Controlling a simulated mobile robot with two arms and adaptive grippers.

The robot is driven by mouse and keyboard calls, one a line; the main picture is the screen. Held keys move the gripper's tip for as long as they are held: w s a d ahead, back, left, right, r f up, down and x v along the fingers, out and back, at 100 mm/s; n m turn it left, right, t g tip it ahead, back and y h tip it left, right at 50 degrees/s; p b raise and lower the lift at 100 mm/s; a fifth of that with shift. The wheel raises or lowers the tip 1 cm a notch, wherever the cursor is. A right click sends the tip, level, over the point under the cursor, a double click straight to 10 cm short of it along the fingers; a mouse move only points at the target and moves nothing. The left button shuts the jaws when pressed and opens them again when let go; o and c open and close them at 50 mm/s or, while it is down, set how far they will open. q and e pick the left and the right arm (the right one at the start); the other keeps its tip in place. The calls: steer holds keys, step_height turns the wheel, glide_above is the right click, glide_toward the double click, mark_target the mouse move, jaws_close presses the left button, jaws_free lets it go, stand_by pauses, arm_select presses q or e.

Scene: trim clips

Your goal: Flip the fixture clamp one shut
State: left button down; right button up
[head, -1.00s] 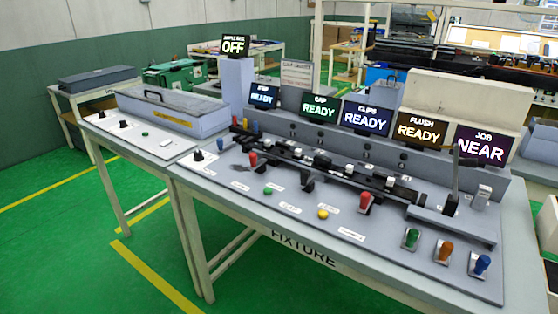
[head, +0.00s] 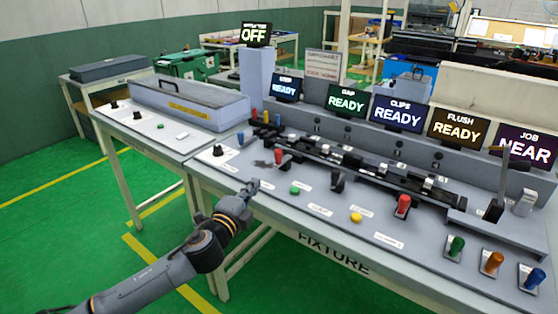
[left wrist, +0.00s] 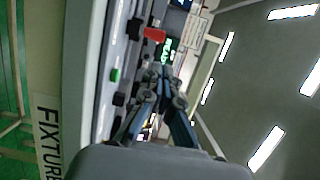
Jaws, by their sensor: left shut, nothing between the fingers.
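Two red-handled clamps stand on the grey fixture panel (head: 330,220). The left clamp's red handle (head: 278,157) points up near the left end of the black rail; the other red handle (head: 403,205) also points up further right. The small labels are too blurred to tell which is clamp one. My left gripper (head: 250,187) is shut and empty over the panel's front left edge, in front of and apart from the left red handle. In the left wrist view the shut fingers (left wrist: 166,82) show with a red handle (left wrist: 154,35) beyond them. My right gripper is out of view.
A green button (head: 294,190) and a yellow button (head: 356,217) sit along the panel front. A black knob (head: 218,151) is at the left. Green, orange and blue handles stand at the right. A row of lit screens (head: 397,113) stands behind the rail.

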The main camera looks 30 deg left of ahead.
arm_select(q)
steer(key=p, duration=0.2)
glide_toward(277, 155)
steer(key=w, duration=0.4)
steer(key=w+a, duration=0.1)
steer(key=w, duration=0.2)
steer(key=shift+a, duration=0.15)
